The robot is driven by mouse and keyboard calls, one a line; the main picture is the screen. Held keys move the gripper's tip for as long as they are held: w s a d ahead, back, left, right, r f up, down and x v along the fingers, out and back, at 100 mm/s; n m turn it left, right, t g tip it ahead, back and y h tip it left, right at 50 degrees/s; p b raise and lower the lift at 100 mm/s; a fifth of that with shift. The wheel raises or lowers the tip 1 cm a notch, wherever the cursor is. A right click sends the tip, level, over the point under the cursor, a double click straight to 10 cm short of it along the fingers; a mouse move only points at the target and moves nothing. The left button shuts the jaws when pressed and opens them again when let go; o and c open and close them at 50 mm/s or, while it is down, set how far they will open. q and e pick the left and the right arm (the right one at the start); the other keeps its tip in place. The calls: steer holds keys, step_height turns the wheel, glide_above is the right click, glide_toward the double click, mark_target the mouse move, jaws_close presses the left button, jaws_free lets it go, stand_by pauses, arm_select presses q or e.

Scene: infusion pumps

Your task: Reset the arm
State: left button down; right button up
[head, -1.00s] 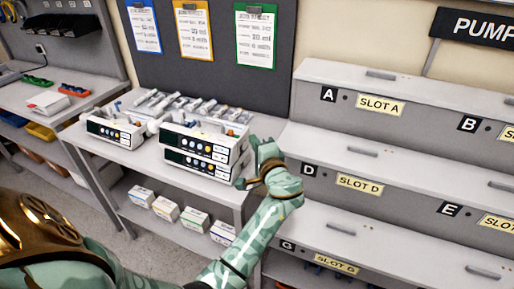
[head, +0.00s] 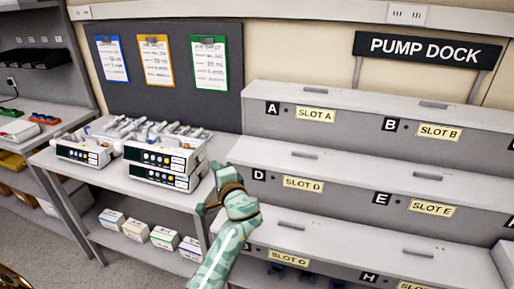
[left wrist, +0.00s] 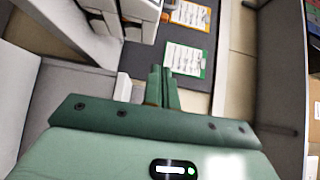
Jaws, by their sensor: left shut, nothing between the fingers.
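My left gripper (head: 208,190) hangs in the air in front of the table's right end and the left edge of the pump dock. Its fingers are together and empty, and they also show shut in the left wrist view (left wrist: 162,88). Two stacked white infusion pumps (head: 163,163) stand on the table just left of the gripper, apart from it in the picture. Another pump (head: 82,154) stands further left. My right gripper is not in view.
The grey tiered pump dock (head: 345,128) with labelled slots fills the right side, with no pumps seen on it. Syringes (head: 135,127) lie behind the pumps on the table (head: 118,178). Small boxes (head: 163,237) sit on the shelf below. Clipboards (head: 209,63) hang behind.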

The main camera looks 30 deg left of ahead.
arm_select(q)
steer(key=shift+s, duration=0.1)
steer(key=s+d+f+g+h, duration=0.1)
steer(key=s+f+h, duration=0.1)
steer(key=s+f, duration=0.3)
steer(key=s+d+f+h, duration=0.2)
steer(key=s+f, duration=0.1)
steer(key=s, duration=0.5)
steer(key=s+d+f+g+h, duration=0.1)
steer(key=s+d+f+h, duration=0.15)
steer(key=s+d, duration=0.4)
steer(key=s+d+f+g+h, duration=0.1)
steer(key=s+d+h, duration=0.25)
steer(key=s, duration=0.55)
steer(key=s+d+f+g+h, duration=0.2)
steer(key=f, duration=1.1)
steer(key=s+d+f+g+h, duration=0.1)
steer(key=s+d+f, duration=0.15)
steer(key=f, duration=1.05)
steer(key=s+f+n+g+h, duration=0.1)
steer(key=s+f, duration=0.6)
steer(key=s, duration=0.3)
steer(key=s+f+n+g+h, duration=0.1)
steer(key=s+f+g, duration=0.1)
steer(key=s+f, duration=0.6)
steer(key=shift+s+a+n, duration=0.2)
steer(key=shift+s+n, duration=0.2)
steer(key=shift+s, duration=0.75)
